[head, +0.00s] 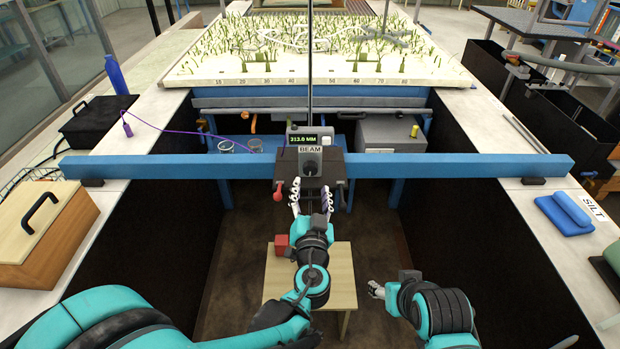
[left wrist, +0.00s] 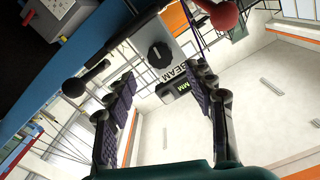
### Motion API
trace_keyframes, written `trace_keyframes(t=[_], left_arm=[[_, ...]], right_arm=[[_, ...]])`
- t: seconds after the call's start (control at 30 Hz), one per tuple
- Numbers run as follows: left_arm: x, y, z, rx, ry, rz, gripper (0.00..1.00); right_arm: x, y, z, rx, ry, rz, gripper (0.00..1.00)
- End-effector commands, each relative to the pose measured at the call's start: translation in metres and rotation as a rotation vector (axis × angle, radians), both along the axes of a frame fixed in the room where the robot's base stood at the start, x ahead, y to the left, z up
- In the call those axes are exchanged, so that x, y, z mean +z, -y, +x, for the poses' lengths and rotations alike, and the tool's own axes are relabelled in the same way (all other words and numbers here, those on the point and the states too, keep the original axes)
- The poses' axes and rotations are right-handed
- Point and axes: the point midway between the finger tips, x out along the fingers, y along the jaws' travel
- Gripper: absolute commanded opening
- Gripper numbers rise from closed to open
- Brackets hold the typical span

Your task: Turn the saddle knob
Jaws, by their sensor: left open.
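The saddle is a grey block marked BEAM (head: 296,142) with a lit display reading about 213.0 MM, mounted on the blue cross beam (head: 450,167). A round black knob (head: 310,166) shows on its front; the left wrist view shows the knob (left wrist: 159,54) with a light pointer mark. My left gripper (head: 311,197) is open just in front of and below the saddle. Its fingers (left wrist: 163,110) are spread in the wrist view, with the knob beyond their tips and nothing between them. My right gripper (head: 376,289) is low at the right, seen small.
A red ball-ended lever (head: 279,192) hangs at the saddle's left, and a black ball-ended one (left wrist: 74,86) shows in the wrist view. A small wooden table (head: 340,270) with a red cube (head: 281,243) stands below. A planted bed (head: 320,50) lies behind.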

Motion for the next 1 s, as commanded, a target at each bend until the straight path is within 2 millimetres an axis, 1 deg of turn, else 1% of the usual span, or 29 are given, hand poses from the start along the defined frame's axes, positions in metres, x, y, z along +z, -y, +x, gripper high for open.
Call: trace_keyframes(t=[0.3,0.4,0.57,0.8,0.83,0.87,0.9,0.97,1.0], left_arm=[[0.0,-0.001,0.05,0.003,-0.001,0.0,0.54],[0.0,-0.001,0.063,0.003,-0.001,0.0,0.54],[0.001,0.0,0.072,0.0,-0.001,-0.001,0.54],[0.002,0.0,0.073,0.0,-0.001,-0.001,0.54],[0.002,0.0,0.073,0.001,-0.002,-0.001,0.49],[0.002,0.0,0.073,0.001,-0.002,-0.001,0.41],[0.002,0.0,0.073,0.001,-0.002,-0.001,0.3],[0.002,0.0,0.073,0.001,-0.002,-0.001,0.14],[0.002,0.0,0.073,0.001,-0.002,-0.001,0.04]], right_arm=[[-0.01,0.0,0.0,0.0,0.0,0.0,0.54],[-0.013,0.0,0.0,0.0,0.0,0.0,0.54],[-0.015,0.0,0.0,0.0,0.0,0.0,0.54],[-0.015,0.0,0.0,0.0,0.0,0.0,0.54],[-0.015,0.0,0.0,0.0,0.0,0.0,0.54],[-0.015,0.0,0.0,0.0,0.0,0.0,0.54],[-0.015,0.0,0.0,0.0,0.0,0.0,0.54],[-0.015,0.0,0.0,0.0,0.0,0.0,0.54],[-0.015,0.0,0.0,0.0,0.0,0.0,0.54]])
